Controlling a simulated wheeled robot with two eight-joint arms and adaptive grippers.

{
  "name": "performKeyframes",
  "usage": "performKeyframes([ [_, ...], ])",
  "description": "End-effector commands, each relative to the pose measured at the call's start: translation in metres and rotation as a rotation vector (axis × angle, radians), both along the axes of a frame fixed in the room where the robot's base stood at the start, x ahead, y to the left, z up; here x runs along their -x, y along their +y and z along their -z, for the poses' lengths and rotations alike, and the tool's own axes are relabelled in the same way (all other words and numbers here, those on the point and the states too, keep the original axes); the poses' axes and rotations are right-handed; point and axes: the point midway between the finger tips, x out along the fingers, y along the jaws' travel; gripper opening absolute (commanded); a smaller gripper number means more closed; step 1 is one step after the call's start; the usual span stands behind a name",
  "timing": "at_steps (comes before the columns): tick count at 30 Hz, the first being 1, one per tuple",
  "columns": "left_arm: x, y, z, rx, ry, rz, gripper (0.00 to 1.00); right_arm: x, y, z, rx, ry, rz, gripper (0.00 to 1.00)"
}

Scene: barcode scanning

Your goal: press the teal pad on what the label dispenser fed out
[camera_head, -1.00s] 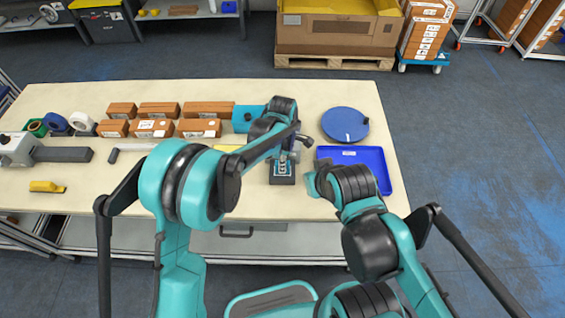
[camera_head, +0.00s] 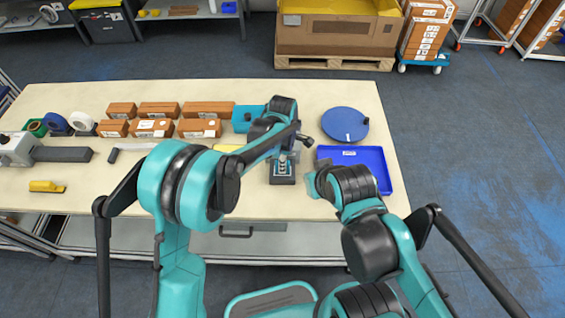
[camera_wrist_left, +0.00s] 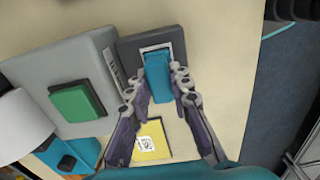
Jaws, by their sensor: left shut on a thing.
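In the left wrist view my left gripper (camera_wrist_left: 156,84) is shut on a teal pad (camera_wrist_left: 160,82). The pad's far end lies over the white-framed area on top of a dark grey box (camera_wrist_left: 128,50). I cannot tell whether the pad touches it. In the head view the same dark box (camera_head: 283,180) stands near the table's front edge, with a pale patterned face. There the left gripper is mostly hidden by its arm.
In the wrist view a grey device with a green pad (camera_wrist_left: 77,101) stands left of the box, and a yellow piece with a code label (camera_wrist_left: 151,143) lies below. A blue tray (camera_head: 370,157), a round blue plate (camera_head: 345,124) and several brown boxes (camera_head: 206,109) are on the table.

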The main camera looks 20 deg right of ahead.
Motion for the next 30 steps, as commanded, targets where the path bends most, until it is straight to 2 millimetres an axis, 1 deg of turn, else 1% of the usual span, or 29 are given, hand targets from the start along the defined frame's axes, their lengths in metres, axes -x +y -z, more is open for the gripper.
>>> performKeyframes([
  [3, 0.001, 0.000, 0.001, -0.001, 0.002, 0.000, 0.00, 0.000, 0.000, 0.000, 0.000, 0.000, 0.000, 0.00],
  [7, 0.001, 0.000, -0.006, -0.001, 0.002, 0.000, 0.00, 0.000, 0.000, -0.004, 0.000, 0.000, 0.000, 0.00],
  [27, 0.001, 0.000, -0.064, 0.000, 0.001, 0.000, 0.00, 0.000, 0.000, -0.037, 0.000, 0.000, 0.000, 0.00],
  [30, 0.001, 0.000, -0.070, 0.000, 0.001, 0.000, 0.00, 0.000, 0.000, -0.040, 0.000, 0.000, 0.000, 0.00],
])
